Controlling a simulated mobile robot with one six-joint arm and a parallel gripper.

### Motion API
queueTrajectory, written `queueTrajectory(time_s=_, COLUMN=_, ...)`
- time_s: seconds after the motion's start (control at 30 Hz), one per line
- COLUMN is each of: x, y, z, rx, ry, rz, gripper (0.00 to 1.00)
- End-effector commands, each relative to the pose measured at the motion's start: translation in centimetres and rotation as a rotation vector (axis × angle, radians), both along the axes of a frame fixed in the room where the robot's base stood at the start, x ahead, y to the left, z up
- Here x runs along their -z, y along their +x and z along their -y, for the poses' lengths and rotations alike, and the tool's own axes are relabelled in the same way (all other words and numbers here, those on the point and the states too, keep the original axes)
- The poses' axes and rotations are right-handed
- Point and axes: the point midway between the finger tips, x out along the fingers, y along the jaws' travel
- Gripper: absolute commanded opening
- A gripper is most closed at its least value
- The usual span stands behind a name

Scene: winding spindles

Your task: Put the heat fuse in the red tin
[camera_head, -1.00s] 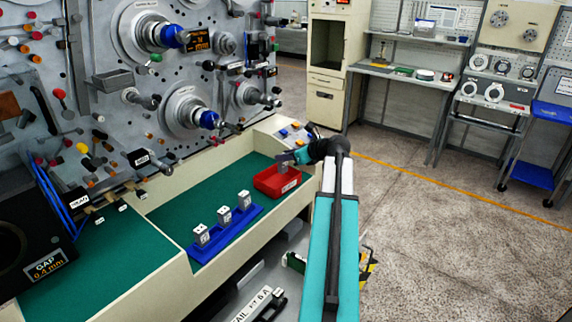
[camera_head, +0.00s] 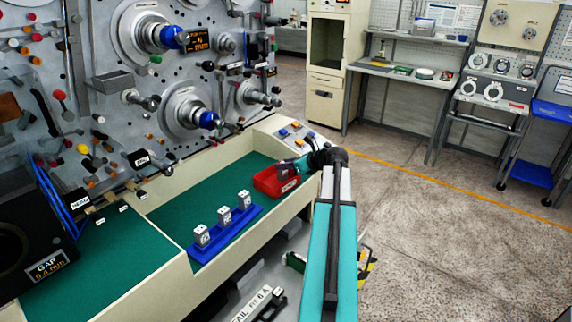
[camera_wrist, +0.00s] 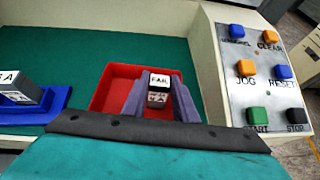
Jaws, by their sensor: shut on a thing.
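The red tin (camera_head: 268,188) stands on the green bench top, at the right end of the recess; it also shows in the wrist view (camera_wrist: 108,94). My gripper (camera_wrist: 159,98) is shut on a small grey block with white printed labels, which I take as the heat fuse (camera_wrist: 159,83). The fuse is upright between the fingers, within the tin's outline in the wrist view. Its underside is hidden, so I cannot tell whether it touches the tin floor. In the head view my gripper (camera_head: 284,170) is at the tin and the fuse is hard to make out.
A blue rack (camera_head: 238,228) with three labelled blocks stands left of the tin; its end shows in the wrist view (camera_wrist: 50,108). A button panel (camera_wrist: 262,80) is close on the right. Spindles (camera_head: 190,112) project from the back wall. Green bench top lies clear between rack and tin.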

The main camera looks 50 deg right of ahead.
Motion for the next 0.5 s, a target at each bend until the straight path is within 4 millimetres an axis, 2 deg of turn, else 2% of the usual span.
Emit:
queueTrajectory(time_s=0.07, x=0.19, y=0.01, z=-0.02, rx=0.0, ry=0.0, rz=0.0, gripper=0.04)
queueTrajectory(time_s=0.1, x=0.2, y=0.02, z=-0.03, rx=0.0, ry=0.0, rz=0.0, gripper=0.29)
queueTrajectory(time_s=0.2, x=0.18, y=0.03, z=-0.04, rx=-0.001, ry=0.0, rz=0.0, gripper=0.45)
queueTrajectory(time_s=0.5, x=0.15, y=0.06, z=-0.06, rx=-0.001, ry=0.0, rz=0.0, gripper=0.45)
